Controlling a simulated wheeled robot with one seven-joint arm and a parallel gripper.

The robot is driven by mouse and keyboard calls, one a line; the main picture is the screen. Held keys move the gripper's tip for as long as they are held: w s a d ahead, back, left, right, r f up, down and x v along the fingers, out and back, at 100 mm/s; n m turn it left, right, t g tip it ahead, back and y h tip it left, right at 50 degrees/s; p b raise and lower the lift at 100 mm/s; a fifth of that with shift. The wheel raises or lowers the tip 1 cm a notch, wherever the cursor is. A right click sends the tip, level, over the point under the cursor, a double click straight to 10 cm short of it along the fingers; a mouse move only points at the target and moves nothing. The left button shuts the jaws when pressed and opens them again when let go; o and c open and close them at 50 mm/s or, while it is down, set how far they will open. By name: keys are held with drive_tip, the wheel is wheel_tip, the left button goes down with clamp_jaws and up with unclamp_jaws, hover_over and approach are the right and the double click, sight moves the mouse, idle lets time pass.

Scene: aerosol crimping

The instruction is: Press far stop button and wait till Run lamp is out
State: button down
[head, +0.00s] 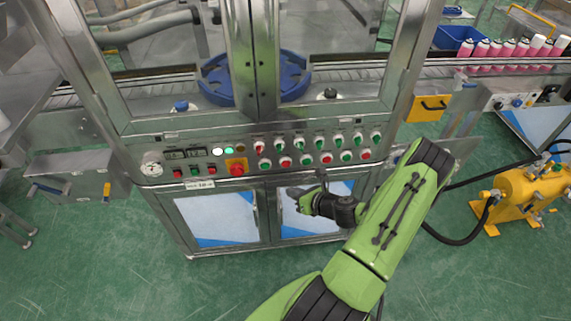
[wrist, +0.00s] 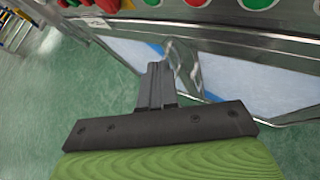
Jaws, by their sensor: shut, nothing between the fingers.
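The machine's front panel (head: 210,172) carries two rows of red and green push buttons, right of the lamps. A red button (head: 366,154) sits at the right end of the lower row. Labels are too small to read, so I cannot tell which button is the far stop. Of the small lamps, a green one (head: 229,150) and a whitish one (head: 217,152) look lit; an amber one (head: 241,149) looks dark. My gripper (head: 297,197) is shut and empty, below the panel before the lower doors, apart from the buttons. The wrist view shows its closed fingers (wrist: 154,72) below a red button (wrist: 197,2).
A door handle (wrist: 182,66) is close to my fingertips. A yellow pump unit (head: 525,195) with black hoses stands at the right. Green floor (head: 110,265) is clear at the left front.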

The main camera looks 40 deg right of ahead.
drive_tip(key=w+d, duration=0.4)
drive_tip(key=w, duration=0.2)
drive_tip(key=shift+w+d, duration=0.15)
drive_tip(key=shift+w, duration=0.1)
idle(1.8)
drive_tip(key=shift+w+d, duration=0.25)
drive_tip(key=shift+w+d, duration=0.2)
drive_tip(key=shift+w, duration=0.1)
idle(0.6)
drive_tip(key=shift+s, duration=0.1)
drive_tip(key=shift+s+a+p, duration=0.3)
drive_tip(key=shift+s+a, duration=0.15)
drive_tip(key=shift+s, duration=0.1)
drive_tip(key=s+a, duration=0.1)
drive_tip(key=s, duration=0.1)
drive_tip(key=s+a, duration=0.1)
drive_tip(key=s, duration=0.1)
drive_tip(key=shift+a+p, duration=0.4)
